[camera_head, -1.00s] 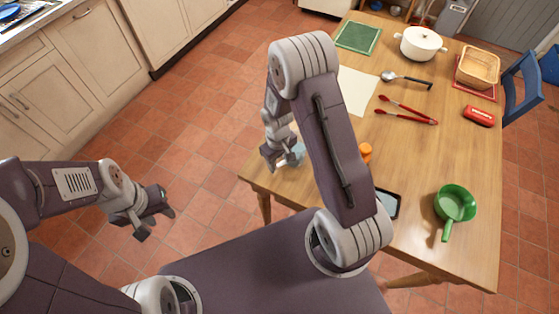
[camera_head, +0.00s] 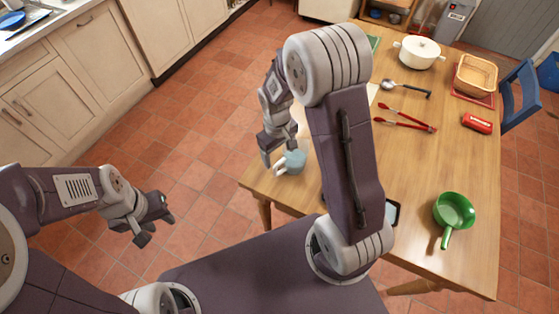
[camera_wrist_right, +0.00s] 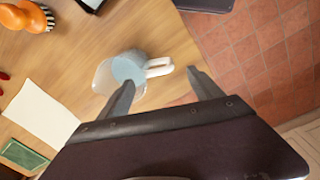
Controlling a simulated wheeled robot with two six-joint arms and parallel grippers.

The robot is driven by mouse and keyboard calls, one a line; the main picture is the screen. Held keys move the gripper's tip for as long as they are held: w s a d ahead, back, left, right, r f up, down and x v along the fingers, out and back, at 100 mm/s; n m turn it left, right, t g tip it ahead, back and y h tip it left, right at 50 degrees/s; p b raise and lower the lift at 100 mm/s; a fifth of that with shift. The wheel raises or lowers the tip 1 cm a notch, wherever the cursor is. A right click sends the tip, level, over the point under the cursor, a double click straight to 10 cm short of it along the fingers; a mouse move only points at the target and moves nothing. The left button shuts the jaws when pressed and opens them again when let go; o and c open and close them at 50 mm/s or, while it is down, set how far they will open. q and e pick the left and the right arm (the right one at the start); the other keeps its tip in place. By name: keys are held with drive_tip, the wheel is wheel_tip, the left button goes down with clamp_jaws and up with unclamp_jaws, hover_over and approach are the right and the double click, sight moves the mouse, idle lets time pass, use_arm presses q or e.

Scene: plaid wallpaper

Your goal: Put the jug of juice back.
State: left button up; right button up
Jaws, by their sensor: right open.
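The jug (camera_head: 294,161) stands near the table's left front corner, pale blue with a light handle. In the right wrist view the jug (camera_wrist_right: 123,71) appears clear with pale blue contents, its white handle toward the right. My right gripper (camera_head: 277,150) is open just beside and above the jug. In the wrist view the open fingers (camera_wrist_right: 163,88) are apart, with the handle just beyond the gap between them; no grip on it shows. My left gripper (camera_head: 155,228) appears open and empty, over the floor left of the table.
A white sheet (camera_wrist_right: 38,112) and a green mat (camera_wrist_right: 20,155) lie on the table. An orange item (camera_wrist_right: 27,15) is near the jug. Red tongs (camera_head: 405,118), a ladle (camera_head: 405,87), a white pot (camera_head: 419,52), a basket (camera_head: 476,74) and a green pan (camera_head: 454,210) lie farther right.

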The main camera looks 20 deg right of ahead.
drive_tip(key=shift+r, duration=0.9)
drive_tip(key=shift+s+r, duration=0.2)
drive_tip(key=shift+r, duration=0.05)
drive_tip(key=s+r+m+t, duration=0.1)
drive_tip(key=s+r+m, duration=0.2)
drive_tip(key=s, duration=0.7)
drive_tip(key=shift+a+m+y, duration=0.25)
drive_tip(key=shift+m+y, duration=0.15)
drive_tip(key=shift+m, duration=0.1)
